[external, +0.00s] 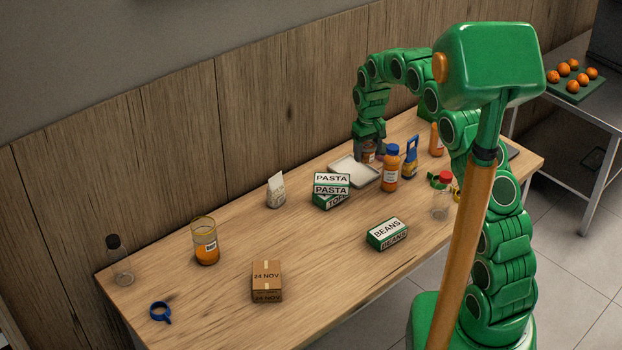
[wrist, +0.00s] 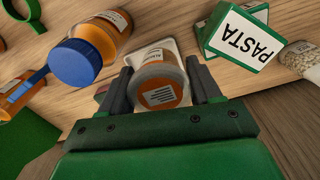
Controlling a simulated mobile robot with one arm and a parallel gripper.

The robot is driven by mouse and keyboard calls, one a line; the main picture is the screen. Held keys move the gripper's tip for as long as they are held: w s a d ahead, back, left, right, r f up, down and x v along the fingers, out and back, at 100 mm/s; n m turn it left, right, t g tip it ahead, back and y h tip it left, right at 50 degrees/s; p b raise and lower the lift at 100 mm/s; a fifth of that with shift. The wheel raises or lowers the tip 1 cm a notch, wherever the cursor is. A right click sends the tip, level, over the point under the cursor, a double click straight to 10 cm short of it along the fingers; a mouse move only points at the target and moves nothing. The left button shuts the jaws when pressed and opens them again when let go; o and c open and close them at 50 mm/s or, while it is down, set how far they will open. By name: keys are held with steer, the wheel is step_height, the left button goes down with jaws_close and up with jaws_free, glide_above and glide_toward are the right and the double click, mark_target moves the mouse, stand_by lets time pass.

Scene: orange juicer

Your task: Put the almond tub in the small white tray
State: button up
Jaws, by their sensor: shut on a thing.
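In the external view the tub (external: 369,152) hangs under my gripper (external: 369,146) at the back right corner of the small white tray (external: 352,174). I cannot tell its exact height over the tray. The tray looks empty there. In the wrist view the tray (wrist: 171,44) shows behind the tub, mostly hidden by it.
A blue-capped juice bottle (external: 391,168) stands close to the tray's right side; it also shows in the wrist view (wrist: 98,43). A blue-and-orange item (external: 410,157) is further right. The table's front left is more open.

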steer(key=shift+w+a+f, duration=0.2)
steer(key=shift+w, duration=0.25)
steer(key=shift+w+a+f, duration=0.2)
steer(key=shift+w, duration=0.2)
glide_above(354, 172)
steer(key=shift+f, duration=4.9)
steer(key=shift+f, duration=0.15)
steer(key=o, duration=0.8)
